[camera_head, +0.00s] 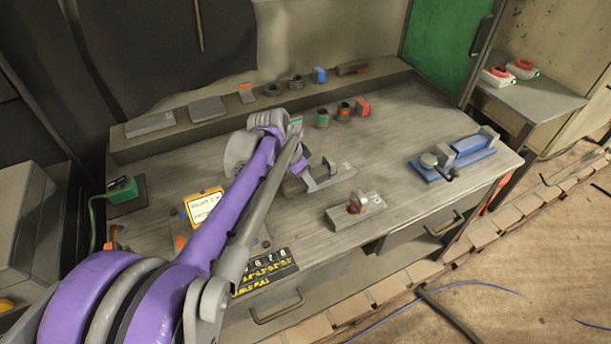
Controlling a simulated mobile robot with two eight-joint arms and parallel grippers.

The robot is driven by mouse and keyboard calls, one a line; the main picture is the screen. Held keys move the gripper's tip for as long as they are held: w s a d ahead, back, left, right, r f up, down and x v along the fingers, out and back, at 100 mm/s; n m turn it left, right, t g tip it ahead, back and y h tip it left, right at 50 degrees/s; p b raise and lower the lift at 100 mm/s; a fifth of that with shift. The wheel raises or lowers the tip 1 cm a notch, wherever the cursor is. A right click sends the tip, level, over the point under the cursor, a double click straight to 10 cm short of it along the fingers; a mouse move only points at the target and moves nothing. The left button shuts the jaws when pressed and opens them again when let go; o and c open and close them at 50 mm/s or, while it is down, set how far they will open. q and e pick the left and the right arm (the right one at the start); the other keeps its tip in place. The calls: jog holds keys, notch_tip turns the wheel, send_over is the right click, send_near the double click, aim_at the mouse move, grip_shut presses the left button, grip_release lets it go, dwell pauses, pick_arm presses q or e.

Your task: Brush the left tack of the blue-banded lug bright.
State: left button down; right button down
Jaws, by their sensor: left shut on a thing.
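My left arm reaches from the lower left across the bench, and my left gripper (303,164) is over the rear grey plate. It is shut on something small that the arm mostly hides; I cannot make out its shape. The rear plate (342,174) carries an upright lug (309,183) with a bluish tint, close to the gripper. The lug's tacks are too small or hidden to tell, and I cannot tell whether anything touches them. A second grey plate (347,220) nearer the front carries a lug with an orange-red mark (354,208). My right gripper is out of view.
A blue vise (452,162) stands at the bench's right. Several small banded parts, including a green one (322,118) and a red one (362,107), stand at the back. A yellow-framed card (204,203) is left of my arm. The bench between plates and vise is clear.

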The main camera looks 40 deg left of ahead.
pick_arm(q)
jog(key=shift+w+a+f, duration=0.1)
jog(key=shift+w+a, duration=0.15)
jog(key=shift+a, duration=0.25)
jog(key=shift+w+a, duration=0.25)
jog(key=shift+a, duration=0.25)
jog(key=shift+s+d, duration=0.3)
jog(key=shift+d, duration=0.25)
jog(key=shift+s+d, duration=0.25)
jog(key=shift+d, duration=0.25)
jog(key=shift+w+a, duration=0.3)
jog(key=shift+a, duration=0.25)
jog(key=shift+w+a, duration=0.25)
jog(key=shift+a, duration=0.25)
jog(key=shift+s+d+p, duration=0.2)
jog(key=shift+s+d, duration=0.1)
jog(key=shift+d, duration=0.25)
jog(key=shift+s+d+p, duration=0.15)
jog(key=shift+s+d, duration=0.1)
jog(key=shift+d, duration=0.25)
jog(key=shift+w+a, duration=0.35)
jog(key=shift+a, duration=0.2)
jog(key=shift+w+p+v, duration=0.15)
jog(key=shift+p+v, duration=1)
jog(key=shift+v, duration=0.45)
jog(key=shift+w+p+v, duration=0.1)
jog(key=shift+p+v, duration=1)
jog(key=shift+v, duration=0.55)
